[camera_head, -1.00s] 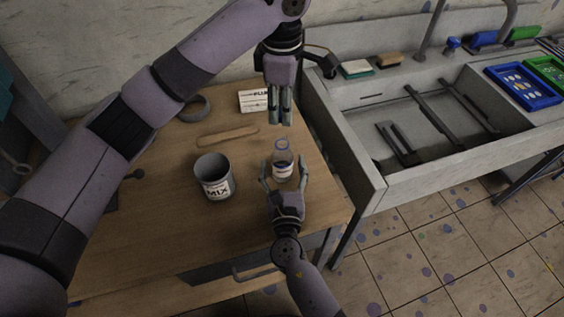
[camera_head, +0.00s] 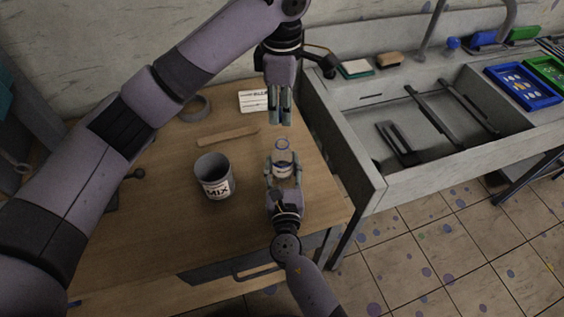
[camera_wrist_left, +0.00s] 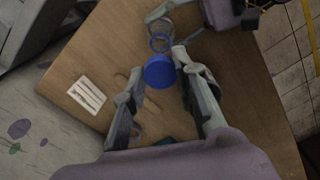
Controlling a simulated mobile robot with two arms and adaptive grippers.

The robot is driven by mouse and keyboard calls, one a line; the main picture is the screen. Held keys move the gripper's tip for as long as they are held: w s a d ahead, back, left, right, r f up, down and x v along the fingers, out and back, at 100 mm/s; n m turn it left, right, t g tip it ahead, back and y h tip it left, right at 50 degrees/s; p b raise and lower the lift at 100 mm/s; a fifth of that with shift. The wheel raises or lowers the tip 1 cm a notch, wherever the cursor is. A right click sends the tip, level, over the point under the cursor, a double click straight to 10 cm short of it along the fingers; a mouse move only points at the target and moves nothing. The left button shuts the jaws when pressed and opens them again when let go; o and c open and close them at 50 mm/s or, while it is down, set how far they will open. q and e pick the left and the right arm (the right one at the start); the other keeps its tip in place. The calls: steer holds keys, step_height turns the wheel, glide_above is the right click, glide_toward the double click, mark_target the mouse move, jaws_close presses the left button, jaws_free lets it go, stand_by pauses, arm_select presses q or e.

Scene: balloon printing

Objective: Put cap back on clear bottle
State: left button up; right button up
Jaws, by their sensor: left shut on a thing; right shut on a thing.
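The clear bottle (camera_head: 282,146) stands upright on the table with its open neck up. My right gripper (camera_head: 283,168) is shut on the bottle's lower body, with a finger on each side. The bottle also shows in the left wrist view (camera_wrist_left: 160,41), just beyond the cap. My left gripper (camera_head: 280,121) points down above and slightly behind the bottle, apart from it. In the left wrist view it is shut on the round blue cap (camera_wrist_left: 159,72). The cap is hard to make out in the head view.
A grey MIX cup (camera_head: 213,177) stands left of the bottle. A sink (camera_head: 374,180) adjoins the table's right side. The front left of the table is clear.

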jaws_close()
arm_select(q)
steer(key=shift+f, duration=2.5)
steer(key=shift+f, duration=0.1)
steer(key=shift+f, duration=0.8)
steer(key=shift+f, duration=0.55)
